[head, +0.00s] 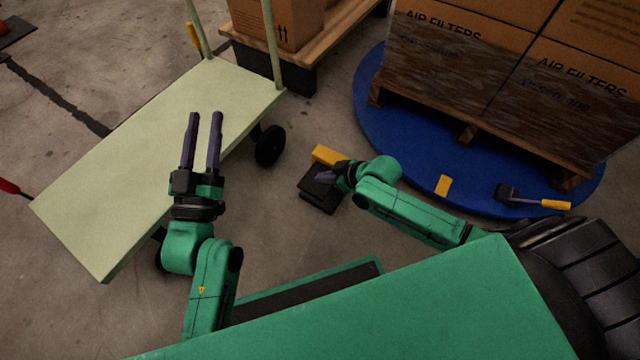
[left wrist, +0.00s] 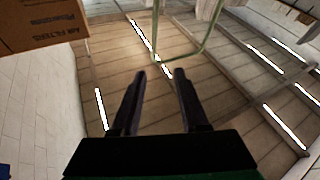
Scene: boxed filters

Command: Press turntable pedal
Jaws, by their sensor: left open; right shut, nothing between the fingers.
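The blue round turntable (head: 375,128) lies on the floor at the right of the head view and bears a pallet of boxes. The pedal (head: 318,198) is a small black block with a yellow part (head: 325,154) behind it, on the floor left of the turntable. My right gripper (head: 325,177) is shut and empty, right over the pedal and partly covering it. I cannot tell whether its fingertips touch the pedal. My left gripper (head: 203,117) is open and empty over the pale green cart, and its fingers also show in the left wrist view (left wrist: 156,78).
The pale green flat cart (head: 110,200) with black wheels stands at the left. Boxes marked AIR FILTERS (head: 455,65) are stacked on the turntable's wooden pallet. A black and yellow tool (head: 535,200) lies at the turntable's front edge. Another boxed pallet (head: 310,60) stands behind.

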